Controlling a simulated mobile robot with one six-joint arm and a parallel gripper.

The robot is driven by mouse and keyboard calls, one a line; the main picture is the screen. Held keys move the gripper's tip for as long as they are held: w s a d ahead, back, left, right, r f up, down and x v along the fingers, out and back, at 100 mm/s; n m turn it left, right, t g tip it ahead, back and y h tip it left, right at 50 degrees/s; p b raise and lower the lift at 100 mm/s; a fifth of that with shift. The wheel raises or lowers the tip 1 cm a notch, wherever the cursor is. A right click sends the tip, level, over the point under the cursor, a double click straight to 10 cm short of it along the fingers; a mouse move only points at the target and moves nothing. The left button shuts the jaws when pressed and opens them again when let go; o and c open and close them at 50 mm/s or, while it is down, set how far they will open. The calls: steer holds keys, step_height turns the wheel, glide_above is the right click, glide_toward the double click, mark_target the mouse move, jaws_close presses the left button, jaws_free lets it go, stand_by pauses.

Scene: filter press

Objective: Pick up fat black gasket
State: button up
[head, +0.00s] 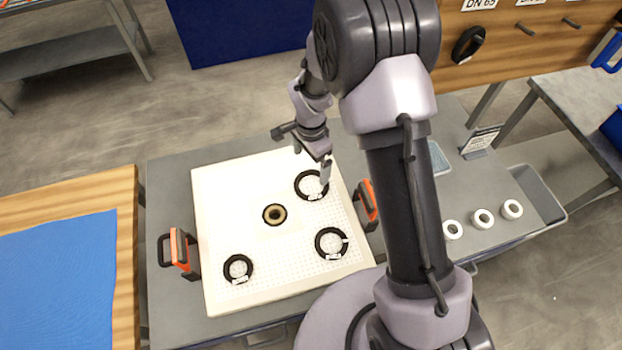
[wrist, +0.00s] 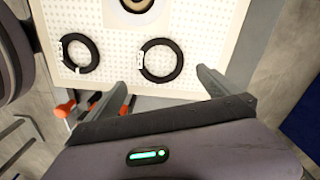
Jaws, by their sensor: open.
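Black ring gaskets with white tags lie flat on a white perforated board (head: 218,190). One gasket (head: 299,187) is at the board's upper right, one (head: 318,244) at the lower right, and a smaller one (head: 228,268) at the lower left. The pictures do not clearly settle which is the fat one. My gripper (head: 311,166) is open and empty, above the upper-right gasket. In the wrist view the open fingers (wrist: 163,82) straddle the space just short of one gasket (wrist: 179,60); another gasket (wrist: 96,53) lies to its left.
A black-rimmed brown ring (head: 274,215) sits at the board's middle. Orange-and-black clamps (head: 181,249) (head: 367,203) stand at both sides. White rings (head: 482,218) lie on the grey table at right. A wooden peg panel (head: 505,50) with a hanging black ring stands behind.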

mark_target(311, 186)
step_height(311, 186, down, 11)
steer(key=shift+w+d+r+b, duration=0.1)
steer(key=shift+d+r+b, duration=0.1)
steer(key=shift+b, duration=0.65)
steer(key=c, duration=1.3)
steer(key=shift+r, duration=0.5)
steer(key=r, duration=0.1)
steer(key=s+r+p, duration=0.1)
steer(key=r, duration=0.1)
steer(key=s+d, duration=0.1)
steer(key=s, duration=0.4)
steer(key=s+d, duration=0.1)
steer(key=s, duration=0.3)
steer(key=s+d+r, duration=0.1)
steer(key=s, duration=0.4)
steer(key=shift+s, duration=0.35)
